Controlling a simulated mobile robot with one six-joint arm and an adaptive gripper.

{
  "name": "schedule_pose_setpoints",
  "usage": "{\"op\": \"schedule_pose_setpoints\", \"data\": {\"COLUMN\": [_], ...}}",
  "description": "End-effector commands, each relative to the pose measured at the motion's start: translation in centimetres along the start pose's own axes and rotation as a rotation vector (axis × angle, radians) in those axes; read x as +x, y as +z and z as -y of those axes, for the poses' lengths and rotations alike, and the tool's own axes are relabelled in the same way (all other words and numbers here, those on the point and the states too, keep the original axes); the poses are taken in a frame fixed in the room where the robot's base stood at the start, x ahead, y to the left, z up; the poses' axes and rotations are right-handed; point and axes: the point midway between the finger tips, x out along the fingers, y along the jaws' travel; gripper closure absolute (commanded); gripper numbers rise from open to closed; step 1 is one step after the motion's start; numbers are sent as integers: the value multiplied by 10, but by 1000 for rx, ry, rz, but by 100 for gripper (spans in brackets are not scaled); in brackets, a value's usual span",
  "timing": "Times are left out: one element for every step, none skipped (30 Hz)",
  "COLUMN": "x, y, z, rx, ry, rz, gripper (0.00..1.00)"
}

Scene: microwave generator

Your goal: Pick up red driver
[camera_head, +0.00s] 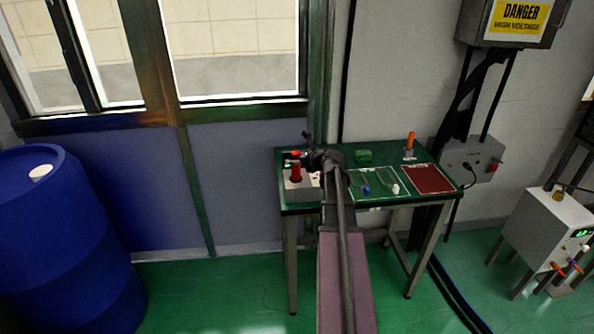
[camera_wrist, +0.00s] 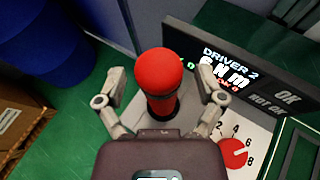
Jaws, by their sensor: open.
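The red driver (camera_wrist: 159,75) stands upright in the wrist view, with a rounded red top and a darker red body. It lies between the two fingers of my gripper (camera_wrist: 161,84), which are open, with a visible gap on each side. In the head view the red driver (camera_head: 296,172) stands at the left end of the green table, on a grey unit. My gripper (camera_head: 309,157) is beside it there, small and partly merged with my arm.
A display (camera_wrist: 235,70) reading "DRIVER 2" and a red dial knob (camera_wrist: 234,153) sit close to the right finger. A blue barrel (camera_head: 65,235) stands left.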

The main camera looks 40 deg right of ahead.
Motion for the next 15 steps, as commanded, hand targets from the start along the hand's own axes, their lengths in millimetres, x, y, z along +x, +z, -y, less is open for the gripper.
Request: {"op": "schedule_pose_setpoints", "data": {"x": [0,0,0,0,0,0,0,0,0,0,0,0,0,0,0], "y": [0,0,0,0,0,0,0,0,0,0,0,0,0,0,0], "z": [0,0,0,0,0,0,0,0,0,0,0,0,0,0,0], "rx": [0,0,0,0,0,0,0,0,0,0,0,0,0,0,0], "ry": [0,0,0,0,0,0,0,0,0,0,0,0,0,0,0], "rz": [0,0,0,0,0,0,0,0,0,0,0,0,0,0,0], "gripper": [12,12,12,12,12,12,12,12,24,33,42,54,63,72,84]}}
